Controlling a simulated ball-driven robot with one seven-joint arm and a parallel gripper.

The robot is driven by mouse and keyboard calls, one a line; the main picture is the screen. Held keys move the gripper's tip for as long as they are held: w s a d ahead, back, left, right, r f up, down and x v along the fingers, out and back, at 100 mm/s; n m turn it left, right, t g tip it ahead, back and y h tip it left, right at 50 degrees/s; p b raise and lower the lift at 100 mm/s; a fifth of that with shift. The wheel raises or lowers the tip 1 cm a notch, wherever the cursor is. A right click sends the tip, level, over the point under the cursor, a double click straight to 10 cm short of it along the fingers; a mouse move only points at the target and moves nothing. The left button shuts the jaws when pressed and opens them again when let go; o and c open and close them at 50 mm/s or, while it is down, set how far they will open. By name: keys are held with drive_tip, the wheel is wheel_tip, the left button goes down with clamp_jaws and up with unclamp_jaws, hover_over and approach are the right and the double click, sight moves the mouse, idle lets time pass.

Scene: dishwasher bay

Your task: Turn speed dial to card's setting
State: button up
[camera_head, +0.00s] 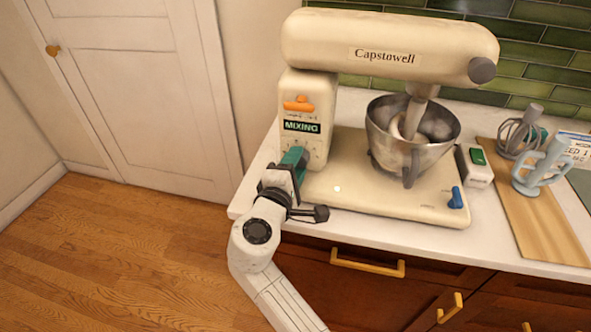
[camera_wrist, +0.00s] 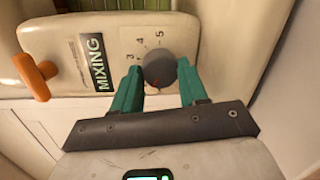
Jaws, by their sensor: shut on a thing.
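The cream stand mixer (camera_head: 390,45) stands on the counter. In the wrist view its round dark grey speed dial (camera_wrist: 159,67) sits between the two green fingers of my gripper (camera_wrist: 158,78), which is shut on it. A small red mark shows low on the dial. The numbers 3, 4 and 5 are readable around its upper left and top; others are hidden. In the head view my gripper (camera_head: 296,160) covers the dial. The white card (camera_head: 577,147) stands at the right edge; only "ED 1" is readable, the rest is cut off or blocked.
An orange lever (camera_head: 298,105) sits above the "MIXING" label (camera_head: 301,126). A steel bowl (camera_head: 405,150) hangs under the mixer head. A blue lever (camera_head: 456,198) is on the base. A whisk (camera_head: 518,138) and pale blue holder (camera_head: 537,170) stand on a wooden board (camera_head: 545,225).

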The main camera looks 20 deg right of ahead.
drive_tip(key=shift+f, duration=0.1)
idle(0.4)
drive_tip(key=o, duration=1.1)
drive_tip(key=shift+c, duration=0.2)
drive_tip(key=b+v, duration=0.1)
drive_tip(key=v, duration=0.9)
drive_tip(key=shift+s+a, duration=0.25)
drive_tip(key=shift+s, duration=0.1)
